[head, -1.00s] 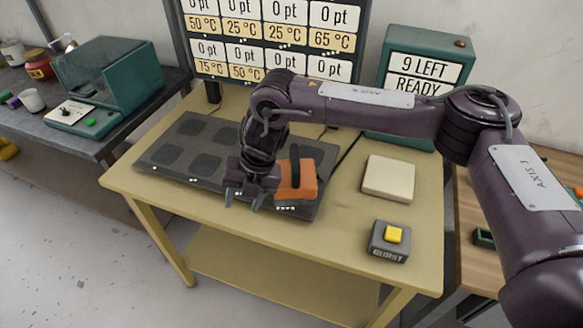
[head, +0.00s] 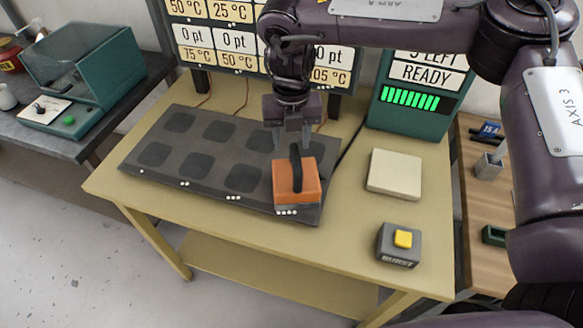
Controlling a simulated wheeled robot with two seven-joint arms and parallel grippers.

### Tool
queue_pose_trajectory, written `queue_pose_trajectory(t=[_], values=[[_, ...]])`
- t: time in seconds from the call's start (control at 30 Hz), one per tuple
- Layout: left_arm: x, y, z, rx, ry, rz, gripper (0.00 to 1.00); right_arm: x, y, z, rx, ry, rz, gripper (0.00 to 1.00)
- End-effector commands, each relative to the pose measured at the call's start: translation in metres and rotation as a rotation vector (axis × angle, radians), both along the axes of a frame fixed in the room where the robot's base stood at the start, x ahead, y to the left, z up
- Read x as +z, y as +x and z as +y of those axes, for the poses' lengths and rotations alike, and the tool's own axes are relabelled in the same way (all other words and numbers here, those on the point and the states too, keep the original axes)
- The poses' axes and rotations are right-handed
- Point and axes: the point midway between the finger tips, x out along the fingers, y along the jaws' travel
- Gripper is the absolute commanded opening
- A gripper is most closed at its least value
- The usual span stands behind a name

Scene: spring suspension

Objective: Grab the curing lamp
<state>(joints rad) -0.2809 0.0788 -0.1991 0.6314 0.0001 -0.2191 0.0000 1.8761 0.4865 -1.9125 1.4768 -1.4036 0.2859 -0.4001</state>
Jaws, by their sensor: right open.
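The task's lamp appears to be the orange block-shaped device (head: 308,186) with a black arched handle, though no label confirms it. It stands upright on the front right corner of the dark plate (head: 150,176). My right gripper (head: 292,145) points down just above and behind the orange device, near its handle. Its fingers are apart with nothing visible between them; whether a finger touches the handle is hard to tell. My left gripper is out of view.
The plate has several dark square pads. A cream block (head: 394,174) and a grey box with a yellow button (head: 399,243) stand to the right. A green unit (head: 420,118) reading READY and a display board (head: 230,50) stand behind. The table front (head: 250,235) is clear.

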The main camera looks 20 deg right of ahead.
Motion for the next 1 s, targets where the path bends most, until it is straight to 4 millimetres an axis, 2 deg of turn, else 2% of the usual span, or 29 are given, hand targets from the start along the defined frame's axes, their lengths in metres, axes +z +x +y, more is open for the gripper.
queue_pose_trajectory(t=[0.07,0.13,0.33,0.47,0.57,0.77,0.87,1.0], values=[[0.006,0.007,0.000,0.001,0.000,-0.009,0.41,-0.008,-0.001,0.000,0.001,-0.001,0.002,0.45],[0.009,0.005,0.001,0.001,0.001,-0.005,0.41,-0.015,-0.002,0.000,0.002,0.000,0.003,0.45],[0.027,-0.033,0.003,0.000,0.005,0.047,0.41,-0.040,-0.011,-0.004,0.001,-0.001,0.004,0.45],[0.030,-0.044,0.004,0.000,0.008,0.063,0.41,-0.059,-0.011,-0.003,0.001,0.000,0.002,0.45],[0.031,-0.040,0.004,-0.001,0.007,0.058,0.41,-0.066,-0.011,-0.004,0.001,0.001,0.000,0.45],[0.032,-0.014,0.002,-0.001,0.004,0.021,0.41,-0.068,-0.011,-0.004,0.000,0.001,-0.001,0.45],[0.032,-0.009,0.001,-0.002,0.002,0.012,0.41,-0.067,-0.011,-0.004,0.000,0.001,-0.001,0.33],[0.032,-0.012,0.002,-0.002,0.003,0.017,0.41,-0.067,-0.011,-0.004,0.000,0.001,-0.001,0.15]])
